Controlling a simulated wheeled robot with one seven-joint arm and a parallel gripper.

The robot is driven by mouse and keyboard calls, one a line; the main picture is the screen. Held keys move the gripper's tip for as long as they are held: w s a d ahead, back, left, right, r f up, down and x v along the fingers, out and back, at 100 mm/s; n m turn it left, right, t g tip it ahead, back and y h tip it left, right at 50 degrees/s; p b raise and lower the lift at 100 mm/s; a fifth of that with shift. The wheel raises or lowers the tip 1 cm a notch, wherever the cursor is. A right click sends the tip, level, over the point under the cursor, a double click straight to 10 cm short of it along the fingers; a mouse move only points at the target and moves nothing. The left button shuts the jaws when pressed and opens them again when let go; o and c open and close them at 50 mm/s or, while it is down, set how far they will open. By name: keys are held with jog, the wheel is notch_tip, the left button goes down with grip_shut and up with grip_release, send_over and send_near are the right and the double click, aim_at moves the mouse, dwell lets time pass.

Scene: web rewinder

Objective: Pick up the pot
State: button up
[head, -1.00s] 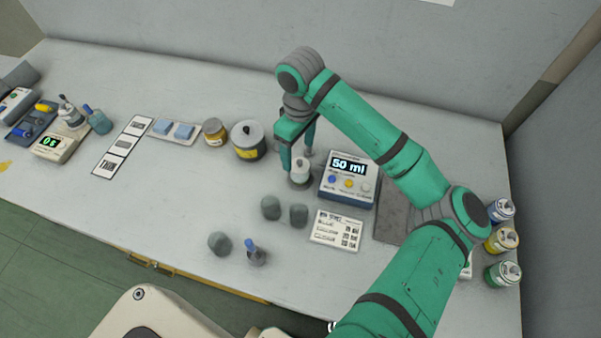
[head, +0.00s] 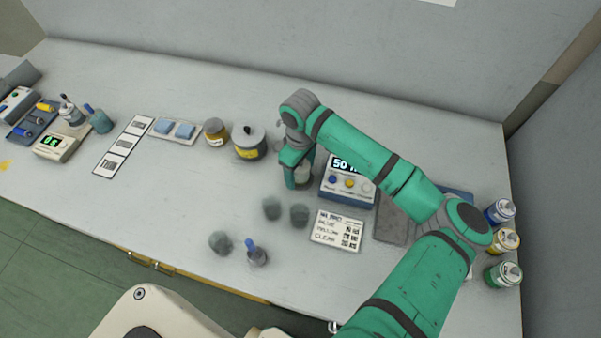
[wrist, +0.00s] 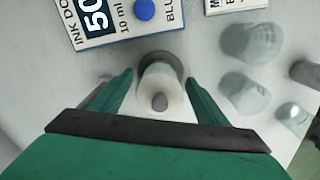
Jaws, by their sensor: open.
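A small whitish pot with a grey knob on top (wrist: 162,92) stands upright on a dark round base, seen from above in the wrist view. My gripper (wrist: 160,79) is open, with one finger on each side of this pot; a gap shows on both sides. In the head view my gripper (head: 297,178) reaches down just left of the ink dosing unit and hides most of the pot (head: 303,175). I cannot tell how far down the fingers reach.
The dosing unit (head: 347,182) stands close at the right. A grey lidded container with yellow label (head: 248,143) and an amber jar (head: 215,132) stand to the left. Paint cans (head: 502,241) line the right edge.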

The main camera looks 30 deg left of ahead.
jog(key=shift+f, duration=0.1)
jog(key=c, duration=1.2)
